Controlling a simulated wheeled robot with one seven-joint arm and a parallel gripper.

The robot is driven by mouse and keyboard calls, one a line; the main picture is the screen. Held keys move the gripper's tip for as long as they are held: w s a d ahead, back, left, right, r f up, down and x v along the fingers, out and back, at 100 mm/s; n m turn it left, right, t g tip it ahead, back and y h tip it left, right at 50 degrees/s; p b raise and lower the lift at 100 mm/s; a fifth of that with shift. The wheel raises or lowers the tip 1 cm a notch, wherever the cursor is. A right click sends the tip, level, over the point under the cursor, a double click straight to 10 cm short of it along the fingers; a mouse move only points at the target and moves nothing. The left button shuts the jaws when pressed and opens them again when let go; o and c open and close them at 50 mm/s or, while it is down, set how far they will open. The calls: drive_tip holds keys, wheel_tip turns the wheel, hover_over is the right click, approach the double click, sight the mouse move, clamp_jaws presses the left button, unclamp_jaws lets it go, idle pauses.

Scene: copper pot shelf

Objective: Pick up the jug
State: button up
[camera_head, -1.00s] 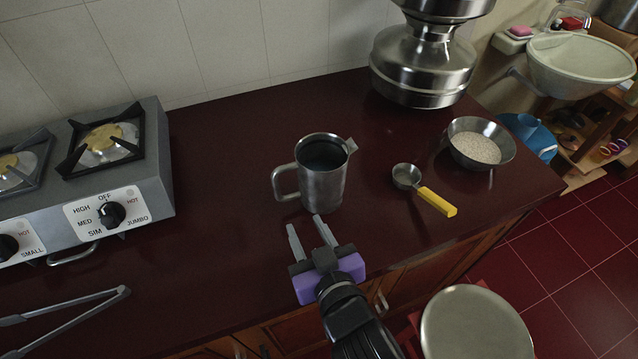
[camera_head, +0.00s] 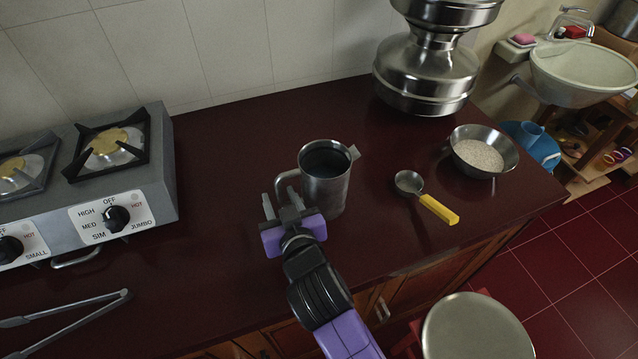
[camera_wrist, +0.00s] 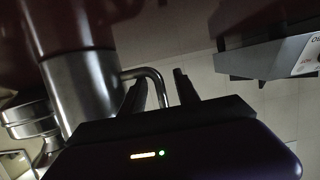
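The jug (camera_head: 326,183) is a steel cylinder with a small spout at its upper right and a handle (camera_head: 282,184) on its left. It stands upright on the dark red counter. My gripper (camera_head: 282,204) is at the jug's left front, its two fingers pointing at the handle. In the wrist view my gripper (camera_wrist: 160,90) has its fingers apart, with the jug (camera_wrist: 82,92) to the left and the curved handle (camera_wrist: 155,78) showing between the fingertips. Whether a finger touches the handle cannot be told.
A gas stove (camera_head: 90,190) stands left, with tongs (camera_head: 70,312) in front. A yellow-handled scoop (camera_head: 428,200), a bowl of grain (camera_head: 483,152) and a large steel vessel (camera_head: 425,75) are right of the jug.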

clamp_jaws()
idle(0.6)
idle(0.8)
drive_tip(key=shift+r, duration=0.15)
